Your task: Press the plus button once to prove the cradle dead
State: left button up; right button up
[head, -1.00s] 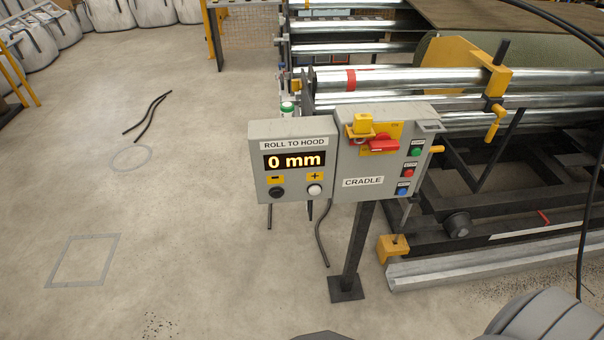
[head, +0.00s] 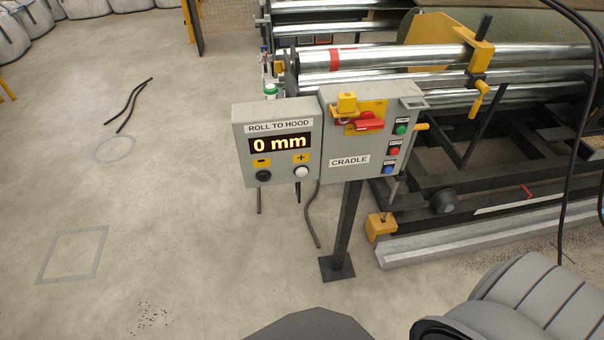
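The control box labelled "ROLL TO HOOD" (head: 242,147) stands on a dark post in the middle of the head view. Its display (head: 281,144) reads 0 mm. The white plus button (head: 301,172) sits under a yellow plus label, right of the black minus button (head: 263,176). The joined box labelled "CRADLE" (head: 332,146) carries a red rotary switch (head: 369,124) with a yellow piece beside it, and green, red and blue buttons. The cradle (head: 450,75), with shiny rollers, stands behind. Neither gripper shows, and nothing touches the buttons.
A yellow block (head: 380,227) and a pale floor rail (head: 470,234) lie right of the post (head: 343,235). Dark cables (head: 134,103) lie on the floor at left. A black cable hangs at the far right. The floor left of the box is open.

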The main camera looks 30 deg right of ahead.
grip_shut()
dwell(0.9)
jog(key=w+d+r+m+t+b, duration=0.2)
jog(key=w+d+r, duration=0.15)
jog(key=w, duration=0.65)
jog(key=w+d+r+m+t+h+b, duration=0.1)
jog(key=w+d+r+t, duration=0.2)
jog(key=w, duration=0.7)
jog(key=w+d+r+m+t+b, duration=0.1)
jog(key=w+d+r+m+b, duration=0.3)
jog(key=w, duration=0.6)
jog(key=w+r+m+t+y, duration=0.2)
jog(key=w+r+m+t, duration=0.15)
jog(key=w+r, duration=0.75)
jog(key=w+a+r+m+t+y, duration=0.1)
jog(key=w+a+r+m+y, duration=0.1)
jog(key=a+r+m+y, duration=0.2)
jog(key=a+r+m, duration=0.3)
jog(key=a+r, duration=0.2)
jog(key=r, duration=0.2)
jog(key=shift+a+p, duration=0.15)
jog(key=shift+p, duration=0.15)
